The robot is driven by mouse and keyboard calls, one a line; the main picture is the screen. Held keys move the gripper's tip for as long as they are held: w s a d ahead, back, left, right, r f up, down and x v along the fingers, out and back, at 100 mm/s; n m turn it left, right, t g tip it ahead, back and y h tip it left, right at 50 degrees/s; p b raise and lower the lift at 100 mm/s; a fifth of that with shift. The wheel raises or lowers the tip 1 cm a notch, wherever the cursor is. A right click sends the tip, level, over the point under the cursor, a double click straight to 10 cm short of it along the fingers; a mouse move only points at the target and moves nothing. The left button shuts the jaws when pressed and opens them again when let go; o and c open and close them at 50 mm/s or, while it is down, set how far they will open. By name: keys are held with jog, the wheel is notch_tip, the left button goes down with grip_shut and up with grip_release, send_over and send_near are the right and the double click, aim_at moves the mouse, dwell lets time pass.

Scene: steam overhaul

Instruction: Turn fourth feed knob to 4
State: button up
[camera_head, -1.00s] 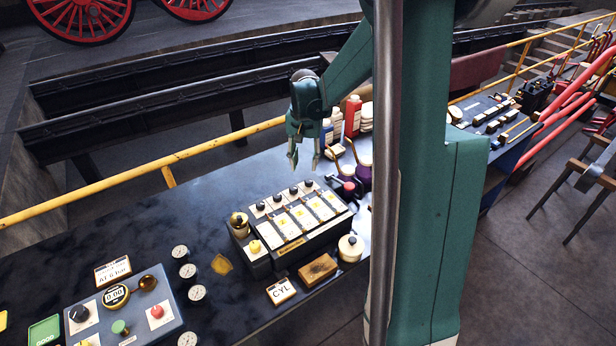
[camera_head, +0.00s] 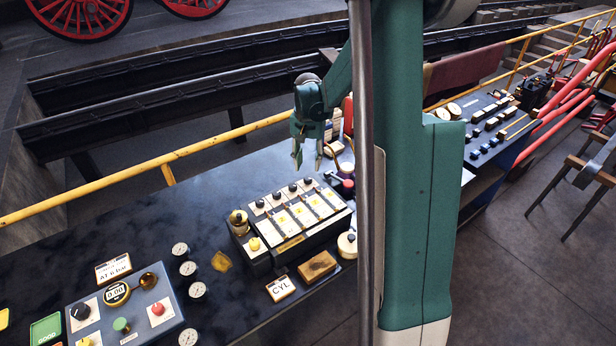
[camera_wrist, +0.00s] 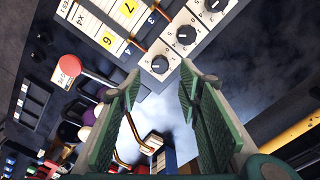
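The feed box (camera_head: 290,243) has a row of dark knobs along its far edge, above yellow-and-white numbered plates. The fourth feed knob (camera_head: 308,181) is at the right end of the row. In the wrist view it is the black knob (camera_wrist: 159,64) on a white dial plate, beside the printed 4. Its exact setting is too small to read. My gripper (camera_head: 307,162) hangs above the far right end of the box, fingers down. In the wrist view my gripper (camera_wrist: 161,72) is open and empty, its fingertips on either side of the fourth knob in the picture, apparently above it.
A red-knobbed lever (camera_head: 347,187) stands just right of the box, near my gripper; its red ball (camera_wrist: 68,65) shows in the wrist view. A yellow rail (camera_head: 200,146) runs behind the bench.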

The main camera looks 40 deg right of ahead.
aim_at(308, 178)
jog(key=shift+f, duration=3.5)
jog(key=c, duration=0.9)
